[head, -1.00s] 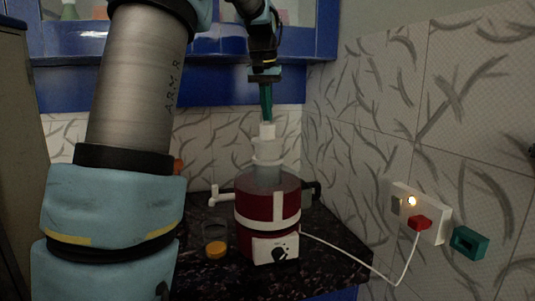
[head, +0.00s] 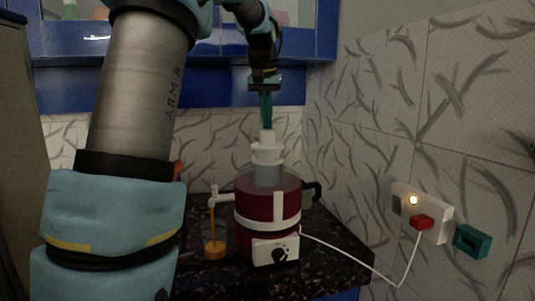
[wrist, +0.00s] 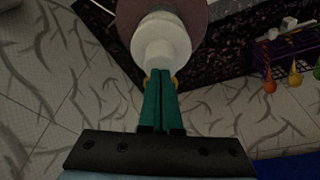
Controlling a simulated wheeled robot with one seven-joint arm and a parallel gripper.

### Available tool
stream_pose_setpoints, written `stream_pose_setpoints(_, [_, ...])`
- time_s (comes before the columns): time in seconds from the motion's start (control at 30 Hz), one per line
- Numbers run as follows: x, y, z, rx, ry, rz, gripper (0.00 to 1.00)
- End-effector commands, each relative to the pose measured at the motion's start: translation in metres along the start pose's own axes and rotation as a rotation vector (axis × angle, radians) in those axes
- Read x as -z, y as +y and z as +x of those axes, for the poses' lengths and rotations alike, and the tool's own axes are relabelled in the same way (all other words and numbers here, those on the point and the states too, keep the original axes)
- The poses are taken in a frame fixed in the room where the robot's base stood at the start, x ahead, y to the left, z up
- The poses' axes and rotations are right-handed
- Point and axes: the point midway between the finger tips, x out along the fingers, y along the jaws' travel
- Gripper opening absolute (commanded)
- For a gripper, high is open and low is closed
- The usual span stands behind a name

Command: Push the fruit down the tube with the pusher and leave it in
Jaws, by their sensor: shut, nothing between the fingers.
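The juicer (head: 253,207) has a dark red body on a dark speckled counter. Its clear tube (head: 267,174) stands upright on top. The white pusher (head: 267,151) sits in the tube's mouth, upright; it also shows in the wrist view (wrist: 163,42). My gripper (head: 266,126) has green fingers, shut and empty, pointing down with the tips at the pusher's top; the fingers also show in the wrist view (wrist: 160,76). I cannot tell whether they press on it. No fruit can be made out in the tube. An orange stream (head: 211,217) runs from the white spout (head: 222,196) into a glass (head: 214,249).
A white cord (head: 345,256) runs from the juicer to a red plug (head: 421,222) in the wall socket, with a lit lamp. A teal box (head: 472,241) is on the right wall. Blue cupboards hang behind. A purple rack (wrist: 287,47) with coloured pieces shows in the wrist view.

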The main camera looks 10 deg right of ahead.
Motion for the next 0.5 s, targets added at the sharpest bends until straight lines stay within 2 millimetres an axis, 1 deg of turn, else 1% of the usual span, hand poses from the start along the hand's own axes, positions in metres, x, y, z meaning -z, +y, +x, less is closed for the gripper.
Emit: stream_pose_setpoints(0.5, [-0.004, 0.000, 0.013, 0.000, -0.001, 0.000, 0.00])
